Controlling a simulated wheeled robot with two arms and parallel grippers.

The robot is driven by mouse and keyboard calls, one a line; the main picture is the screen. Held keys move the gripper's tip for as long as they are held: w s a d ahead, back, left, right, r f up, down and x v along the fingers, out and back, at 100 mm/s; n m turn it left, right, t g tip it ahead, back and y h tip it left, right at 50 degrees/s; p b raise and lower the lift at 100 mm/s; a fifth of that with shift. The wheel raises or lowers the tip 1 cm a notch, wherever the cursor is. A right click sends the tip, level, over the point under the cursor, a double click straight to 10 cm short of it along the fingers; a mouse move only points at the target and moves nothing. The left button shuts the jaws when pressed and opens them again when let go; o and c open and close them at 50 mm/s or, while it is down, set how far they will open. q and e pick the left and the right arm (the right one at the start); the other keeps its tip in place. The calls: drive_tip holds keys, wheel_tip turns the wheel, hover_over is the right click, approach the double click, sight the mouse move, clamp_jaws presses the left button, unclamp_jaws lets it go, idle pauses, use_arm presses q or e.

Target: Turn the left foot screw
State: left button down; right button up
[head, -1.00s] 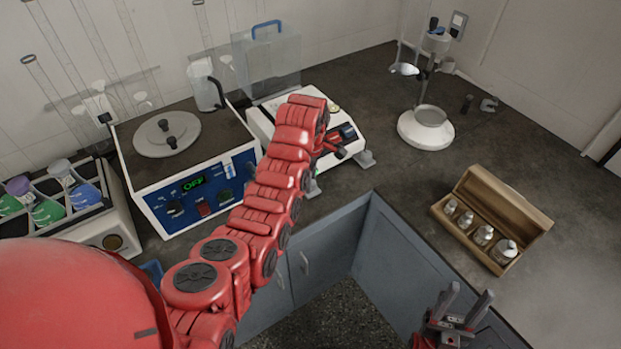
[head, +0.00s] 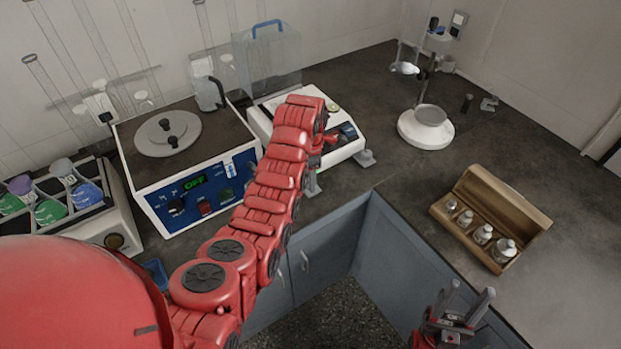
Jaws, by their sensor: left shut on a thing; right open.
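The white balance (head: 343,152) with a dark front panel stands on the bench behind my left arm. Its left foot (head: 312,186) shows as a small grey piece at the front left corner, just below my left wrist; the screw itself is mostly hidden by my arm. The right foot (head: 366,159) is grey and in plain view. My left gripper (head: 319,160) is at the left front corner, shut on the left foot screw, its fingertips mostly hidden. My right gripper (head: 458,312) is open and empty at the lower right, in front of the cabinets.
A white and blue device (head: 190,190) reading OFF stands left of my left arm. A clear shield with a blue handle (head: 268,55) stands behind the balance. A wooden box of bottles (head: 490,218) lies on the right bench.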

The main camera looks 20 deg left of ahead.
idle(0.3)
use_arm(q)
drive_tip(key=shift+c, duration=2.2)
unclamp_jaws()
wheel_tip(320, 180, up, 17)
drive_tip(key=p, duration=1)
drive_tip(key=shift+w+r+p, duration=0.2)
drive_tip(key=shift+p, duration=0.2)
drive_tip(key=shift+a, duration=0.1)
